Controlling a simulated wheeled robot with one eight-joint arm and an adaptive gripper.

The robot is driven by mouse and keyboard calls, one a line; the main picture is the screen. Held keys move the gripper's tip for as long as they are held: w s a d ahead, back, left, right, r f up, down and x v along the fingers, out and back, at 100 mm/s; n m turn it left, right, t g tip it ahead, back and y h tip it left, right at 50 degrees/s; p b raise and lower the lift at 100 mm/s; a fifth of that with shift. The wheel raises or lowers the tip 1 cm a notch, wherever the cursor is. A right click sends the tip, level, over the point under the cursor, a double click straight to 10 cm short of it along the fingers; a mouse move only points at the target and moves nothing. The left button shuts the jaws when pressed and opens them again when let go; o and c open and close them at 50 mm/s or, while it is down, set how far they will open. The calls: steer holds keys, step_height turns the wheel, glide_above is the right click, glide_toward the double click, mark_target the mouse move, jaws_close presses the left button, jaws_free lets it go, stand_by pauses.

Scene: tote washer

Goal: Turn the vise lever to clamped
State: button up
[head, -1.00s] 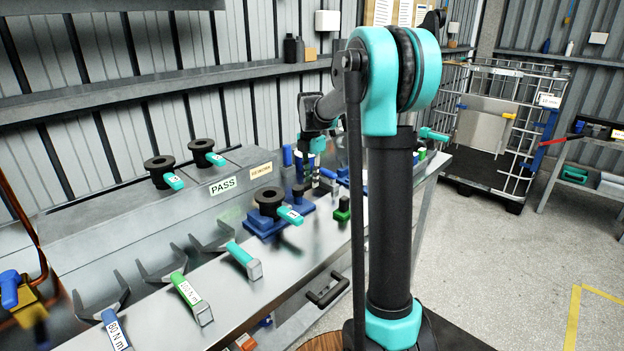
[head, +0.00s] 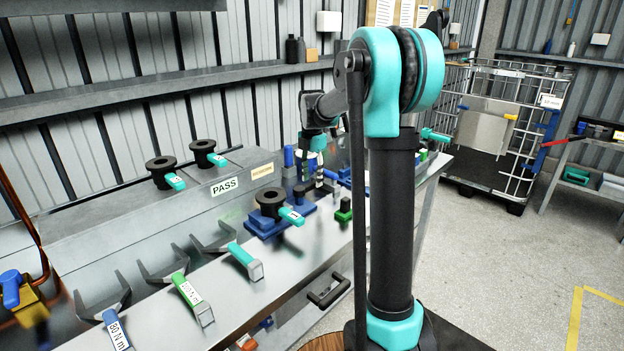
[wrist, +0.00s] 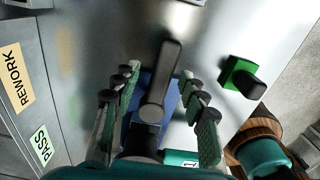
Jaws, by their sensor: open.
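The vise has a blue base (head: 299,208) on the steel bench, and its dark lever (head: 303,187) shows just below my gripper (head: 318,178) in the head view. In the wrist view the dark lever (wrist: 160,85) runs up the picture from a round hub over the blue base (wrist: 142,130). My gripper (wrist: 158,76) is open, with one finger on each side of the lever. Gaps show between both fingers and the lever; I cannot tell how deep the fingers reach. The vise's clamped mark is not visible.
A green block with a black knob (wrist: 242,78) stands right of the vise. A black flanged part with a teal tag (head: 270,203) sits on blue blocks nearby. PASS and REWORK labels mark the ledge (head: 130,208) behind.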

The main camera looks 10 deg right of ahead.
mark_target(312, 182)
step_height(312, 182, up, 11)
stand_by(0.4)
